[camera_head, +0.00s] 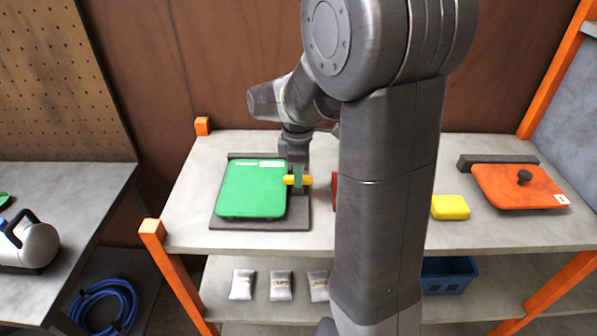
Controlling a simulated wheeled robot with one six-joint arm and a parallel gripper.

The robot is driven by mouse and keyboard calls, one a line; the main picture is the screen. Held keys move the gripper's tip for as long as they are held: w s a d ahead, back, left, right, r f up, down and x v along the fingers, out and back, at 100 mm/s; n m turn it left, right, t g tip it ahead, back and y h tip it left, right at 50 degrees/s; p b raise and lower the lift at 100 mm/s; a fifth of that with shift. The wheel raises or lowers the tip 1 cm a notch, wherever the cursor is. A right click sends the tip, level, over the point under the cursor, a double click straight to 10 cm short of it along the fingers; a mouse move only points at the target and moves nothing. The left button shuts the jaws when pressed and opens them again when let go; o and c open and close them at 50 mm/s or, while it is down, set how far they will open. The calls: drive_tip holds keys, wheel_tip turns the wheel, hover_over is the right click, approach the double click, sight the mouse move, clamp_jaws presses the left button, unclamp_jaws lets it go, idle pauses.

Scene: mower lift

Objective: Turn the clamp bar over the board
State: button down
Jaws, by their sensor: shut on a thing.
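The green board (250,190) lies flat on a dark base plate (245,223) at the left of the bench. The short yellow clamp bar (307,181) is at the board's right edge, lying crosswise with its left end at or just over that edge. I cannot tell whether it touches the board. My gripper (298,178) points down from above and is shut on the clamp bar. The fingers hide the bar's middle, and its pivot is not clear.
A red thing (334,190) is mostly hidden behind my arm. A yellow block (450,207) and an orange lidded plate (515,187) with a black knob are on the right. Small pouches (281,286) and a blue crate (447,276) are on the lower shelf.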

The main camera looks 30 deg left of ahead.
idle(0.4)
drive_tip(key=c, duration=1.3)
unclamp_jaws()
drive_tip(key=shift+r, duration=0.1)
wheel_tip(320, 180, up, 14)
drive_tip(key=shift+f, duration=0.15)
wheel_tip(320, 180, down, 14)
drive_tip(key=shift+f, duration=0.1)
drive_tip(key=shift+r, duration=0.25)
